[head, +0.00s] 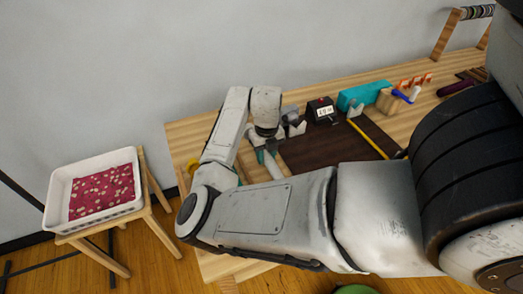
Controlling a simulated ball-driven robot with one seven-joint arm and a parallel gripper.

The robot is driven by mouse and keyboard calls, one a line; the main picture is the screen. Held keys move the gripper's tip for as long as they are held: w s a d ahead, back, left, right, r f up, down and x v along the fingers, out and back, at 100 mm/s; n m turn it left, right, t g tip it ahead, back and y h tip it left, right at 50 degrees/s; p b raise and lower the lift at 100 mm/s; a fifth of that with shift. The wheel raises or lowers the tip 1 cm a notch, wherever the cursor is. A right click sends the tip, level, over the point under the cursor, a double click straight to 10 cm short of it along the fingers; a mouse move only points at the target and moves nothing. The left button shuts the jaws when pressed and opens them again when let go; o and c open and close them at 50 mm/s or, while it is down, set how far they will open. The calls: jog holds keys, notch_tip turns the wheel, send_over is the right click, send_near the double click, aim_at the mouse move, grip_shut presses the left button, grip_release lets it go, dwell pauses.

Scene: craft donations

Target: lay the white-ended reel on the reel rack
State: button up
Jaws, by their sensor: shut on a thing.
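My gripper (258,137) is at the end of my bent arm, low over the left part of the wooden table, and partly hidden by my wrist. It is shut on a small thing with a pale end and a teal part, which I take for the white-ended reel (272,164). My forearm hides part of it. Two pale notched supports stand on the table, one (297,128) just right of my gripper and one (355,109) farther right. They look like the reel rack, but I cannot be sure. The held thing appears apart from them.
A dark mat (312,153) lies on the wooden table (196,128). A black display box (321,111), a teal box (364,95) and a yellow stick (368,139) are near the supports. A white tray (64,190) with red spotted cloth (101,191) stands on a stool at left.

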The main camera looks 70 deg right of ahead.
jog(key=shift+f+b, duration=2.95)
jog(key=shift+f, duration=1.1)
jog(key=o, duration=1.1)
